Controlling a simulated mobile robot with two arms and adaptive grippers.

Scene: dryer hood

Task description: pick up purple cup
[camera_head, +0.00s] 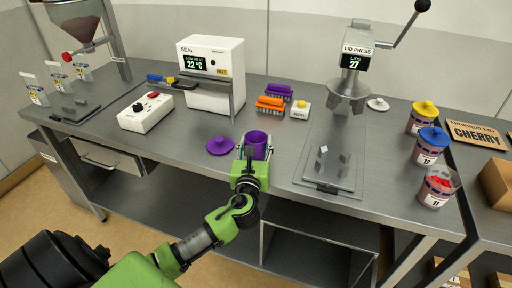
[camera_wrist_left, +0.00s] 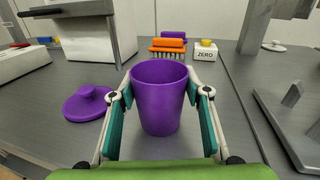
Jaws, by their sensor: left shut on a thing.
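The purple cup (camera_head: 257,140) stands upright near the front edge of the steel table (camera_head: 190,155), in the middle of the head view. My left gripper (camera_head: 252,158) is around it from the front. In the left wrist view the cup (camera_wrist_left: 160,98) is between the two fingers of my left gripper (camera_wrist_left: 160,110), its open rim facing up and its inside looking empty. The fingers are shut on its sides. I cannot tell whether its base touches the table. My right gripper is in neither view.
A purple lid (camera_head: 220,146) lies left of the cup. Behind are orange and purple brushes (camera_head: 270,103), a ZERO block (camera_head: 300,109) and the white SEAL box (camera_head: 212,75). The lid press (camera_head: 350,90) stands right. Lidded jars (camera_head: 430,145) line the right side.

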